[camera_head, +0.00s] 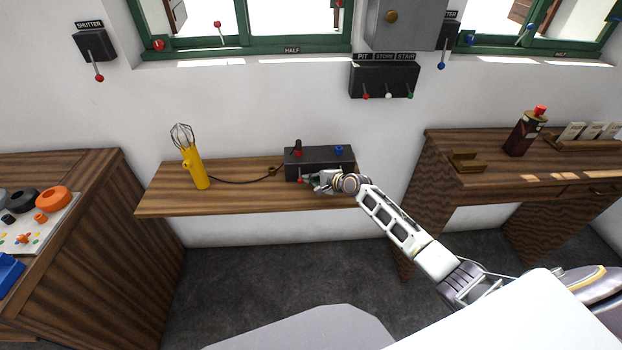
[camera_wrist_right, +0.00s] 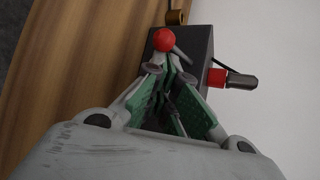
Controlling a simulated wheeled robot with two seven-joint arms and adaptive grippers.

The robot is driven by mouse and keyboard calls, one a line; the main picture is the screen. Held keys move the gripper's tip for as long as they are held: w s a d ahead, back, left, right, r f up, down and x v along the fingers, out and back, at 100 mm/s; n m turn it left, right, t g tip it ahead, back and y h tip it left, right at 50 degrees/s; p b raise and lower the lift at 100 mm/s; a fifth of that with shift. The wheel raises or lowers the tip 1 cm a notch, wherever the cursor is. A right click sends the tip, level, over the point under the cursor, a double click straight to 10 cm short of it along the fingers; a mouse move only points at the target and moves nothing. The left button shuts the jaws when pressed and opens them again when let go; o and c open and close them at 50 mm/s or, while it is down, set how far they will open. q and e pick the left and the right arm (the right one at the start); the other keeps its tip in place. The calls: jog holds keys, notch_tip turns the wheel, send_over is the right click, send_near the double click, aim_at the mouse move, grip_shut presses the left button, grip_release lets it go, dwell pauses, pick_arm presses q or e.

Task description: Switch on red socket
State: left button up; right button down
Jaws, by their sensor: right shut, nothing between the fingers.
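A dark socket box (camera_head: 325,163) stands at the right part of the wall shelf. On its top are a red socket (camera_head: 298,154) with a black plug in it and a blue socket (camera_head: 339,150). A red ball knob (camera_head: 300,180) shows at the box's lower front, below the red socket. My right gripper (camera_head: 313,181) is shut and empty, just right of this knob. In the right wrist view the knob (camera_wrist_right: 165,40) is just beyond my fingertips (camera_wrist_right: 172,72); contact cannot be told. The red socket (camera_wrist_right: 216,77) and black plug (camera_wrist_right: 242,81) show at right. My left gripper is not in view.
A yellow caged lamp (camera_head: 194,165) stands on the left of the shelf (camera_head: 240,202), its cable running to a brass piece (camera_head: 272,171) by the box. A three-lever switch box (camera_head: 384,81) hangs above. Desks flank the shelf. The shelf's front middle is clear.

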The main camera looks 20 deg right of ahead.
jog(key=shift+r+p, duration=0.1)
jog(key=shift+p, duration=0.2)
dwell(0.4)
dwell(0.5)
jog(key=shift+a+r+p, duration=0.1)
jog(key=shift+p, duration=0.3)
jog(key=shift+s+r+p, duration=0.1)
jog(key=shift+r+p, duration=0.45)
jog(key=shift+p, duration=0.6)
dwell(4.1)
jog(key=shift+r, duration=0.1)
